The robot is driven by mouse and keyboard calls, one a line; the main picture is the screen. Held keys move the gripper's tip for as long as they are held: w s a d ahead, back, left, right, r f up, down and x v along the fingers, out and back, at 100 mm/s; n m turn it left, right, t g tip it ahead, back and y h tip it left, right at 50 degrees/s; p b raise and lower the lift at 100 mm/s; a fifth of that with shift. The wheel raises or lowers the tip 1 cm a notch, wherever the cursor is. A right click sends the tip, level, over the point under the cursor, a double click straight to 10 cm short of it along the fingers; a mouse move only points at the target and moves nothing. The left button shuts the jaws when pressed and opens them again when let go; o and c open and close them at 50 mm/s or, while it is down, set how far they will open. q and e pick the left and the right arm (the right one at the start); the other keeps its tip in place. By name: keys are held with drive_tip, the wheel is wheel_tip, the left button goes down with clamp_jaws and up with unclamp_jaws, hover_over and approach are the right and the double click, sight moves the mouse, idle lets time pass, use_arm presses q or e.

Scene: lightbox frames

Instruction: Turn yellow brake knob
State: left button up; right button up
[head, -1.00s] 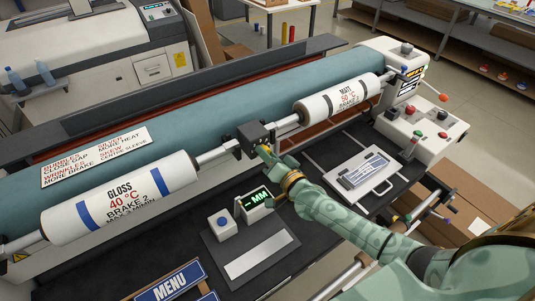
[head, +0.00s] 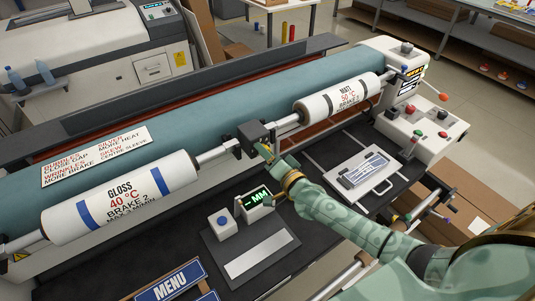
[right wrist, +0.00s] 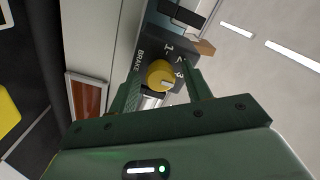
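The yellow brake knob (right wrist: 160,75) shows in the right wrist view on the face of a dark brake box (right wrist: 175,47) marked BRAKE, with numbers around the knob. The box also shows in the head view (head: 252,134), between the gloss and matt rolls. My right gripper (head: 268,153) is at the front of this box. In the right wrist view its two green fingers (right wrist: 161,88) stand apart on either side of the knob, with a small gap seeming to show on each side. Contact is hard to tell. My left gripper is not in view.
The gloss roll (head: 122,199) is left of the box and the matt roll (head: 337,97) right of it. Below are a display reading MM (head: 258,200) and a blue-button box (head: 223,223). A control panel (head: 424,128) stands at the right.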

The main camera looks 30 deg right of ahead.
drive_tip(key=s+d, duration=0.2)
drive_tip(key=s, duration=1.4)
drive_tip(key=shift+d, duration=0.15)
drive_tip(key=shift+s+f, duration=0.1)
